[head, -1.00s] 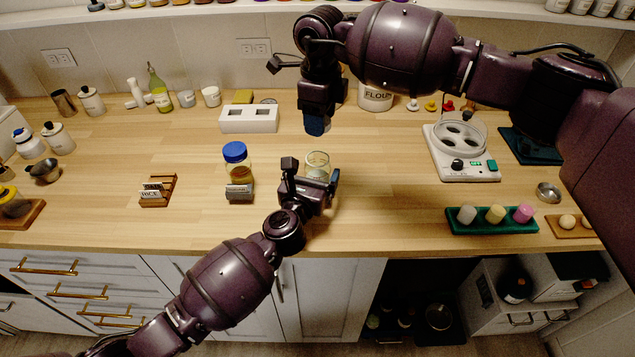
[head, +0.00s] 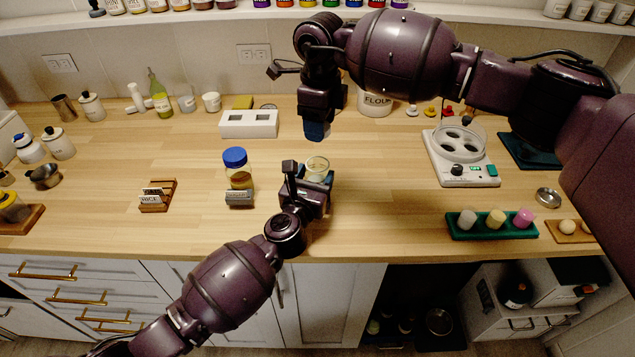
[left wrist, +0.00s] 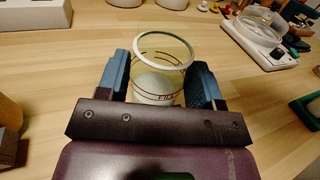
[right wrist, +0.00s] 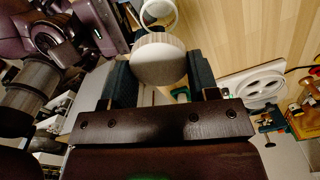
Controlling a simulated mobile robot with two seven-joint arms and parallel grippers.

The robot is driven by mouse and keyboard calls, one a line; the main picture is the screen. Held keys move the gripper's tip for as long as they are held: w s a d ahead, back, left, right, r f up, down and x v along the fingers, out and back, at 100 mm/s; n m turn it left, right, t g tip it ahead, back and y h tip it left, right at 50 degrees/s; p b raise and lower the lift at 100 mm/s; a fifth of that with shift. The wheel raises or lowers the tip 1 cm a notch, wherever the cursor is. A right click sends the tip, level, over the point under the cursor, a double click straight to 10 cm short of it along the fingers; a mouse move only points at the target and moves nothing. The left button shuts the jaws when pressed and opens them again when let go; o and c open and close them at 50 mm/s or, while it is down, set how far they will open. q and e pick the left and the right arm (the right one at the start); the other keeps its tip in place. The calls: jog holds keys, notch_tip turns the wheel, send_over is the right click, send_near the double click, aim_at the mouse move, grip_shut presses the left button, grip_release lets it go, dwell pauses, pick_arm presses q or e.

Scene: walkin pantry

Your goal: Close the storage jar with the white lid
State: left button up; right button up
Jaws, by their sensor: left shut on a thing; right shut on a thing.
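The storage jar (head: 317,166) is clear glass, upright on the counter and open at the top. In the left wrist view it (left wrist: 160,87) shows a pale rim and whitish contents. My left gripper (head: 309,178) is shut on the jar, one finger on each side. My right gripper (head: 315,130) points down, above and behind the jar in the head view. In the right wrist view it is shut on the white lid (right wrist: 158,64), a round piece with a pale face. The jar's open ring (right wrist: 158,13) shows apart from the lid. The lid is hidden in the head view.
A blue-lidded jar (head: 238,170) stands left of the held jar, behind a small label block. A white holder (head: 249,124) and flour canister (head: 375,103) stand at the back. A white appliance (head: 461,155) and green tray (head: 492,224) are right. Counter between is clear.

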aim_at(320, 153)
jog(key=shift+f, duration=2.5)
jog(key=shift+f, duration=0.15)
jog(key=shift+f, duration=0.75)
jog(key=shift+f, duration=0.55)
